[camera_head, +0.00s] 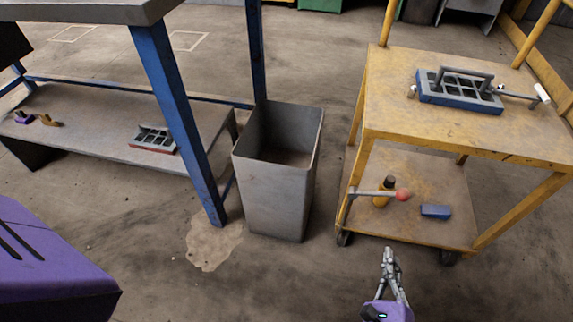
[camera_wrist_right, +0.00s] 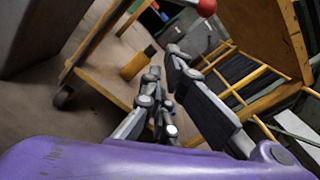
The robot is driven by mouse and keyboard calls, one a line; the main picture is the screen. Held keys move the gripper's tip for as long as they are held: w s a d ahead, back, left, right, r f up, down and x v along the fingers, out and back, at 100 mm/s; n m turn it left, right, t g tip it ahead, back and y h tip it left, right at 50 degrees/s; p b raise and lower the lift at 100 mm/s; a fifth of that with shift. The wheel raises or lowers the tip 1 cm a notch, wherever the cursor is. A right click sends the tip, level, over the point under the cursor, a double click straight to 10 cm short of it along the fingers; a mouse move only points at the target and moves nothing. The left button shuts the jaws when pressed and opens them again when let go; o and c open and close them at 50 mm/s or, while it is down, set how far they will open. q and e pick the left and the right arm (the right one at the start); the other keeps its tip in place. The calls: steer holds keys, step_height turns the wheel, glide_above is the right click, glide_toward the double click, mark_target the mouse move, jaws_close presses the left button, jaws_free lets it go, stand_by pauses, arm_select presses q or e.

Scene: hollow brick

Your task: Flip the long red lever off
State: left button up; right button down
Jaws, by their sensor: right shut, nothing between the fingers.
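The long lever (camera_head: 375,193) is a thin grey rod with a red ball at its right end. It sticks out sideways from the front left leg of the yellow cart, between the cart's two shelves. In the right wrist view the red ball (camera_wrist_right: 206,7) shows at the top edge. My right gripper (camera_head: 389,256) is below and in front of the lever in the head view, apart from it. It is shut with nothing in it; its fingers also show in the wrist view (camera_wrist_right: 165,64). My left gripper is not in view.
The yellow cart (camera_head: 500,143) carries a hollow blue-grey block on top. A yellow bottle (camera_head: 384,192) and a blue box (camera_head: 435,211) stand on its lower shelf. A grey bin (camera_head: 272,195) stands left of it. The floor before the cart is clear.

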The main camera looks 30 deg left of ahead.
mark_target(378, 194)
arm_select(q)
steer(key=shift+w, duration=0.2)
arm_select(e)
steer(key=shift+r+m, duration=0.1)
steer(key=shift+m, duration=0.4)
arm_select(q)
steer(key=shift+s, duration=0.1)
arm_select(e)
steer(key=shift+w, duration=0.1)
